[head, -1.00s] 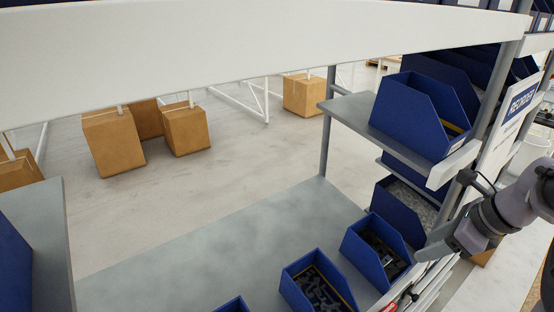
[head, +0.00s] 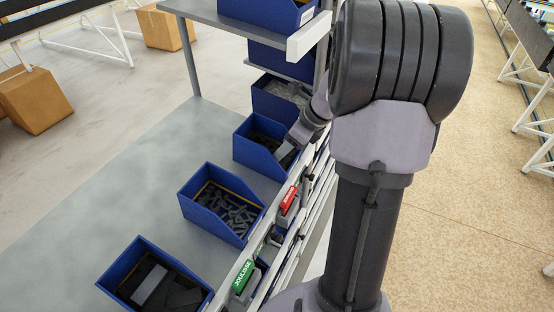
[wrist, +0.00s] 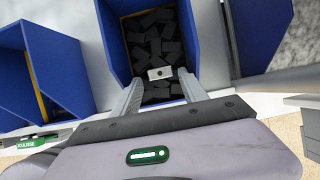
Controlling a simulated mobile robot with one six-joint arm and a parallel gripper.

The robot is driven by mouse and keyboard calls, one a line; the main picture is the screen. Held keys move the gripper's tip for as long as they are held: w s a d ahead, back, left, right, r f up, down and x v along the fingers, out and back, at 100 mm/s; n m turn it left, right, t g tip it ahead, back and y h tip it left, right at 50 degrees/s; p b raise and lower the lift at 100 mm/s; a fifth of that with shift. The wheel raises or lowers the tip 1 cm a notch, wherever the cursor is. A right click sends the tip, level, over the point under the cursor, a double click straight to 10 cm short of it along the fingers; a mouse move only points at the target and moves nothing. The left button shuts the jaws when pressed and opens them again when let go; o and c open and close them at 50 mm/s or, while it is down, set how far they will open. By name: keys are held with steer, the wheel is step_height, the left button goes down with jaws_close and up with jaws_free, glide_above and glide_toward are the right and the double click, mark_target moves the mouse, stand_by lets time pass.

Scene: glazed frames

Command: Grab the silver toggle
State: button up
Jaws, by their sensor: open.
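A small silver piece with a dark spot on its face, which looks like the silver toggle (wrist: 160,73), lies on top of several dark pieces in a blue bin (wrist: 112,40) in the wrist view. My gripper (wrist: 162,84) is open and empty. Its two fingers point into the bin, one on each side of the silver piece and slightly nearer the camera. I cannot tell whether they touch it. In the head view my gripper (head: 288,153) is at the right side of the same bin (head: 246,153), and the silver piece cannot be made out there.
A blue bin of dark parts (head: 187,206) and another with larger blocks (head: 112,284) stand nearer on the grey table (head: 140,150). A bin of clear pieces (head: 262,98) stands beyond. A shelf (head: 205,13) rises behind. Red (head: 288,200) and green (head: 243,276) labelled items line the table edge.

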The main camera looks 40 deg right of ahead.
steer(key=x, duration=0.2)
steer(key=shift+w+f, duration=0.15)
steer(key=shift+f, duration=0.25)
steer(key=shift+r, duration=0.15)
steer(key=c, duration=1.1)
